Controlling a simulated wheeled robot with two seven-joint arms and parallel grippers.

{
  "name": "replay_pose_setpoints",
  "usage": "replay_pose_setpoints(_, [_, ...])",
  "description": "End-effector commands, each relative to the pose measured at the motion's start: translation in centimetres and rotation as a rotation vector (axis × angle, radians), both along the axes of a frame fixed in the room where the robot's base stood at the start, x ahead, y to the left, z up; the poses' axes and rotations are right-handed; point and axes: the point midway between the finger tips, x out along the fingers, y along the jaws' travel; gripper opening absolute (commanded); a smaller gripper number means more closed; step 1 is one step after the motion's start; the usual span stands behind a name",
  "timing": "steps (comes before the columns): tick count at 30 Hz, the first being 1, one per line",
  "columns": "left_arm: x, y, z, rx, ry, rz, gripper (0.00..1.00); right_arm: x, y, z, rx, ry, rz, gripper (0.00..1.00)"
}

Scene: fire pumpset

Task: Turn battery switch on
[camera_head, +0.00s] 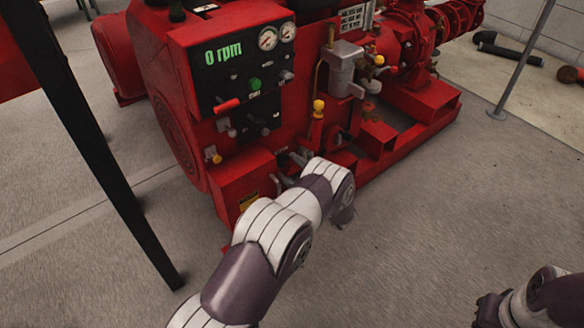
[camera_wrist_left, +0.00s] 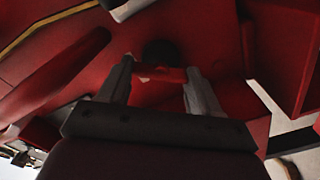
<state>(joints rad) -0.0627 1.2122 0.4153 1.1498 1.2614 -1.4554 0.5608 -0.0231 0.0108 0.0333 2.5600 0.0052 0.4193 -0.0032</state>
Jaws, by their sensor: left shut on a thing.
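My left arm reaches across the lower middle of the head view to the lower front of the red pumpset (camera_head: 240,185). My left gripper (camera_head: 285,168) is partly hidden there by its own wrist. In the left wrist view its two grey fingers stand on either side of a small red handle (camera_wrist_left: 160,74), shut on it. A dark round part (camera_wrist_left: 161,51) sits just behind the handle. In the head view the handle cannot be made out. My right gripper (camera_head: 486,309) is at the lower right edge, away from the pumpset, its fingers unclear.
The control panel (camera_head: 238,92) above shows "0 rpm", with two gauges (camera_head: 278,37), a red lever (camera_head: 227,105) and a green knob (camera_head: 254,84). A black slanted post (camera_head: 100,150) stands at left. The floor (camera_head: 430,220) to the right is clear.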

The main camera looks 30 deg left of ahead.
Motion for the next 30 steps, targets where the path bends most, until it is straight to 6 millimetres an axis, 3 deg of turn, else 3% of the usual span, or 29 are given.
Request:
replay_pose_setpoints(15, [-0.07, 0.02, -0.14, -0.172, -0.416, 0.0, 0.33, -0.01, 0.0, 0.38, 0.0, 0.0, 0.0, 0.0])
replay_pose_setpoints(30, [-0.07, 0.02, -0.21, -0.254, -0.611, -0.001, 0.33, 0.0, 0.0, 0.42, 0.0, 0.0, 0.0, 0.0])
